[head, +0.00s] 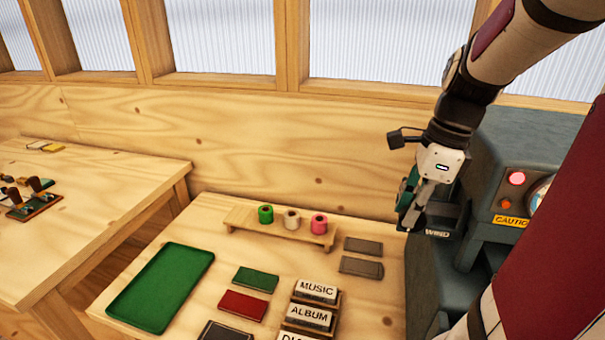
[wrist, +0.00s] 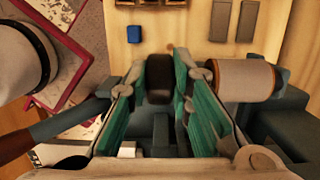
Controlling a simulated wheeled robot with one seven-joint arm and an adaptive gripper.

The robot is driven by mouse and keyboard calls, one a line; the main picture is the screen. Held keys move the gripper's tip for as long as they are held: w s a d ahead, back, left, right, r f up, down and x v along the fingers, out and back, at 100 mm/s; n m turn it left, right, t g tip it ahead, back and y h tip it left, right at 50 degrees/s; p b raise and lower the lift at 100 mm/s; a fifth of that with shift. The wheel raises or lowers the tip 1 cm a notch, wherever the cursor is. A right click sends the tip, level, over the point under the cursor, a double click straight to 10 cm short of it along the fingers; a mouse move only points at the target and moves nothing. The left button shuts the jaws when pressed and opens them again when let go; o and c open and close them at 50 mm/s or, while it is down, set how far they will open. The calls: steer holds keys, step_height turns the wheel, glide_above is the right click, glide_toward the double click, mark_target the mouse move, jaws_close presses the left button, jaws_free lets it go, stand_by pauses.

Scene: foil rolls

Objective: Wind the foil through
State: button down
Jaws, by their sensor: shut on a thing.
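The grey-green winding machine (head: 540,140) stands at the right, with a "WIND" label and a yellow "CAUTION" label on it. My gripper (head: 408,215) is at its left side, beside the "WIND" label. In the wrist view, the teal fingers of my gripper (wrist: 158,85) are closed around a dark rounded knob or handle (wrist: 158,70). My gripper hides the knob in the head view. I cannot tell how the foil runs.
Green, cream and pink rolls stand on a wooden rack (head: 240,220). A green tray (head: 160,285), a green block (head: 256,279), a red block (head: 242,305), grey pieces (head: 362,246) and labelled blocks (head: 310,318) lie on the table.

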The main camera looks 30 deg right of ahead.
steer(key=shift+s+d+t+y+b, duration=0.2)
steer(key=shift+t+y+b, duration=0.3)
steer(key=shift+t+y, duration=0.4)
steer(key=shift+a, duration=0.1)
steer(key=c, duration=1.4)
jaws_free()
steer(key=shift+c, duration=0.2)
step_height(320, 180, up, 10)
